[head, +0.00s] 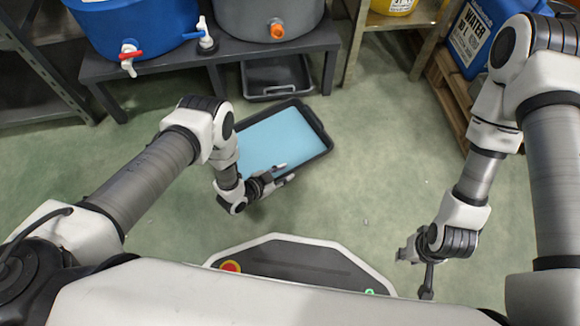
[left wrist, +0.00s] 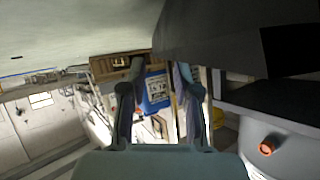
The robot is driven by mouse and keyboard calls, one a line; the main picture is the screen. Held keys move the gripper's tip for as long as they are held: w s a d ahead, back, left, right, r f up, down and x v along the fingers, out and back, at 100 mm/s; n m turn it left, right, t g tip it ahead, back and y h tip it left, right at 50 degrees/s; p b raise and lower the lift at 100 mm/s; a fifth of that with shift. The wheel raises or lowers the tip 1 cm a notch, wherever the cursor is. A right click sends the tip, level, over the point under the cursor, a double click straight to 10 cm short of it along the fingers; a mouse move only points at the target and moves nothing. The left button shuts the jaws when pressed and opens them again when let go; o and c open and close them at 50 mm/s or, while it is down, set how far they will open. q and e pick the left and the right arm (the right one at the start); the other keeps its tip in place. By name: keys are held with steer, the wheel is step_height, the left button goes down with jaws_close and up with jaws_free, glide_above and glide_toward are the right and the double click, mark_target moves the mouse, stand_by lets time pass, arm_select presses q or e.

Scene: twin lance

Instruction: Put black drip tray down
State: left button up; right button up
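The black drip tray (head: 328,133) lies askew on the green floor in front of the bench and holds a light blue layer, like liquid. It appears to rest on the floor. My left gripper (head: 284,172) is at its near edge, with one finger over the inside of the rim and the other outside. In the left wrist view my left fingers (left wrist: 160,70) stand apart, with the room showing between them. The dark tray wall (left wrist: 205,35) fills the upper right there. My right gripper (head: 414,272) is open and empty above the floor at the right.
A second black tray (head: 272,92) sits under the dark bench (head: 240,49). Blue (head: 145,25) and grey (head: 262,22) barrels with taps stand on the bench. A wooden pallet (head: 447,95) with a blue water container (head: 473,35) is at the right. Floor between tray and pallet is clear.

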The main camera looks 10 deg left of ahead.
arm_select(q)
steer(key=p+v, duration=0.3)
steer(key=v, duration=0.5)
steer(key=shift+s+r, duration=0.2)
steer(key=shift+a, duration=0.15)
steer(key=s+a+r+n+g+y, duration=0.4)
steer(key=s+r, duration=0.3)
steer(key=s, duration=0.2)
steer(key=s+a+r+n+g+y, duration=0.4)
steer(key=s+a+r+n+g, duration=0.1)
steer(key=s+a+r+n, duration=0.1)
steer(key=s+a+r, duration=0.1)
steer(key=s+r, duration=0.1)
steer(key=s, duration=0.1)
steer(key=shift+s+n+g, duration=0.2)
steer(key=shift+n+g, duration=0.2)
steer(key=shift+o, duration=0.6)
step_height(320, 180, up, 40)
steer(key=p, duration=4)
steer(key=shift+w+f+b, duration=0.1)
steer(key=shift+f+b, duration=0.25)
